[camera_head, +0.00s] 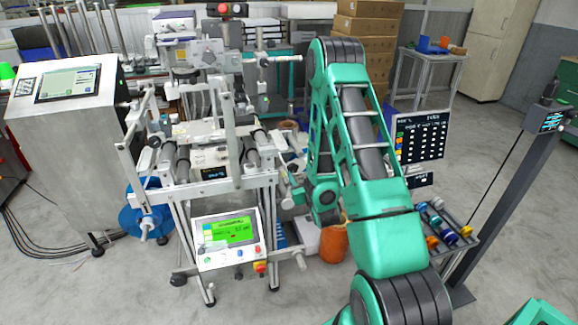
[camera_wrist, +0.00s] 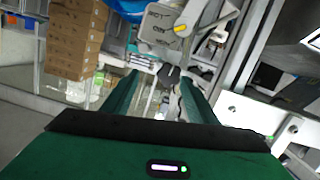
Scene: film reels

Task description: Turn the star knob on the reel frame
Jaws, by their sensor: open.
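The reel frame (camera_head: 236,183) is a silver metal stand with rollers and uprights, left of centre in the head view. In the wrist view a small dark knob (camera_wrist: 169,75), apparently the star knob, shows just beyond my fingertips, near the middle of the picture. My gripper (camera_wrist: 159,80) has its two green fingers apart, one on each side of the line to this knob, with nothing held. I cannot tell whether the tips touch it. In the head view my arm reaches down to the frame's right side, and I cannot clearly make out the knob there.
A control panel with a green screen (camera_head: 229,232) hangs on the frame's front. A metal console (camera_head: 67,125) stands at left. Cardboard boxes (camera_head: 369,25) are stacked behind my arm. An orange container (camera_head: 334,243) is on the floor. Bare floor lies at front left.

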